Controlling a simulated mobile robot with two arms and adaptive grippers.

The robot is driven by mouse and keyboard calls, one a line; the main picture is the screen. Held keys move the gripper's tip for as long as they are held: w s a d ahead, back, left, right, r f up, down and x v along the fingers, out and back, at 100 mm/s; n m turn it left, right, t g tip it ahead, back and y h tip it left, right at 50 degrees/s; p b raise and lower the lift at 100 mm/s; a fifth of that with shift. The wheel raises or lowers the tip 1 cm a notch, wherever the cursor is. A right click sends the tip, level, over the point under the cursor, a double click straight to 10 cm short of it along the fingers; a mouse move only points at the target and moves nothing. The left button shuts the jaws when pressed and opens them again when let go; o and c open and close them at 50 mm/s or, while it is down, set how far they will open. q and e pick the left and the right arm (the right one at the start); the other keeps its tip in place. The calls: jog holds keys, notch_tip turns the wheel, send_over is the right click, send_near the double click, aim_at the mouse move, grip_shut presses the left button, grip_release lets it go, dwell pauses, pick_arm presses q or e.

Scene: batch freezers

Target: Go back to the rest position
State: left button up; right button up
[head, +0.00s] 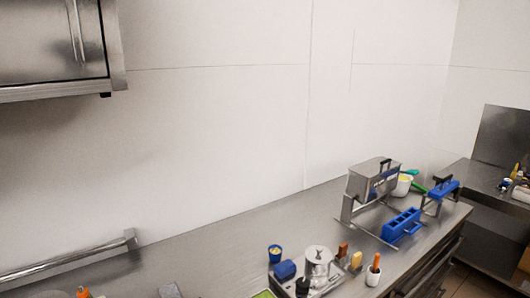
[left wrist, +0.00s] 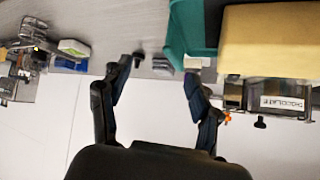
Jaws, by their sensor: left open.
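My left gripper (left wrist: 160,82) shows in the left wrist view with its two dark fingers spread apart. Nothing is between the fingers, so it is open and empty. A teal piece (left wrist: 190,30) and a yellow-beige block (left wrist: 270,42) lie beyond the right finger, apart from it as far as I can tell. Neither of my grippers shows in the head view. My right gripper is in neither view.
In the head view, a steel counter (head: 215,235) runs along a white wall. It holds a steel machine (head: 372,180), a blue tray (head: 400,226), a steel canister (head: 317,262) and a white cup (head: 373,275). A steel cabinet (head: 50,40) hangs upper left. A rail (head: 70,262) is lower left.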

pick_arm(q)
jog(key=s+d+f+m+g+h, duration=0.1)
jog(key=s+f+g, duration=0.2)
jog(key=s, duration=0.3)
jog(key=s+f+m+g, duration=0.1)
jog(key=s+f+g, duration=0.15)
jog(key=s, duration=0.45)
notch_tip(320, 180, down, 33)
jog(key=s+g+b, duration=0.2)
jog(key=b, duration=0.4)
jog(key=s+a+f+b, duration=0.2)
jog(key=s+f+b, duration=0.2)
jog(key=s+f, duration=1.2)
notch_tip(320, 180, down, 3)
jog(key=shift+s+a+f+m+g, duration=0.2)
jog(key=shift+s+a+m+g, duration=0.15)
jog(key=shift+g, duration=0.1)
